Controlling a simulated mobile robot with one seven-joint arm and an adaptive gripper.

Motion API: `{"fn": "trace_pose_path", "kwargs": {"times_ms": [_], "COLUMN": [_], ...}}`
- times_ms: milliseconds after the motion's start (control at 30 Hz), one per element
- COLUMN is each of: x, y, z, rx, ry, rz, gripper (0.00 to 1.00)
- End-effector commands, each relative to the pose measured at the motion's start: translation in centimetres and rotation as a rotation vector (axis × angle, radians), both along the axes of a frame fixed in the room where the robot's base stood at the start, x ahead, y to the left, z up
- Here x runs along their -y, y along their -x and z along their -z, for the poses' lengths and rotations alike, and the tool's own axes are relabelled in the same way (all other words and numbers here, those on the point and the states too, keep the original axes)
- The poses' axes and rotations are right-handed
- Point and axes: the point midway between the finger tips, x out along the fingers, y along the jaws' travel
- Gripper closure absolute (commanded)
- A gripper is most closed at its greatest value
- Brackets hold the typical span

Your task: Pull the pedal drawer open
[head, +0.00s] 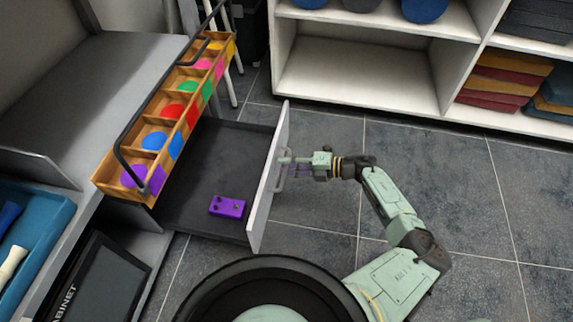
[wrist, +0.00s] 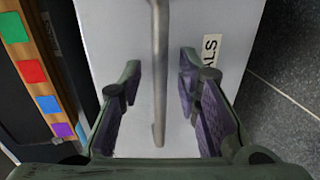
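The pedal drawer (head: 180,215) stands pulled out from the cabinet, showing its dark floor. A purple pedal (head: 228,206) lies inside. The drawer's pale front (head: 268,190) carries a grey bar handle (head: 281,178). My gripper (head: 288,160) is at the handle, outside the drawer front. In the wrist view the handle (wrist: 160,75) runs between the two purple-padded fingers of my gripper (wrist: 161,68). A gap shows on each side of the bar, so the fingers are open around it. A label ending in "ALS" (wrist: 211,50) is partly hidden by the right finger.
A wooden rack (head: 112,170) with coloured pieces sits on the cabinet edge above the drawer. A blue tray (head: 35,235) is at the left. White shelving (head: 360,112) stands at the back. Tiled floor (head: 470,190) is clear to the right.

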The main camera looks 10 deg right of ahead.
Motion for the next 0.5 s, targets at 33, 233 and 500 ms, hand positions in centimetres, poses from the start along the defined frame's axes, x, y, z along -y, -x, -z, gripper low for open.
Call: {"fn": "trace_pose_path", "kwargs": {"times_ms": [33, 233, 500], "x": [0.8, 4.6, 9.1], "y": [0.2, 1.5, 3.3], "z": [-0.1, -1.0, -1.9], "rx": [0.0, 0.0, 0.0], "ry": [0.001, 0.002, 0.002], "rz": [0.004, 0.006, 0.002], "gripper": [0.69, 0.69, 0.69]}}
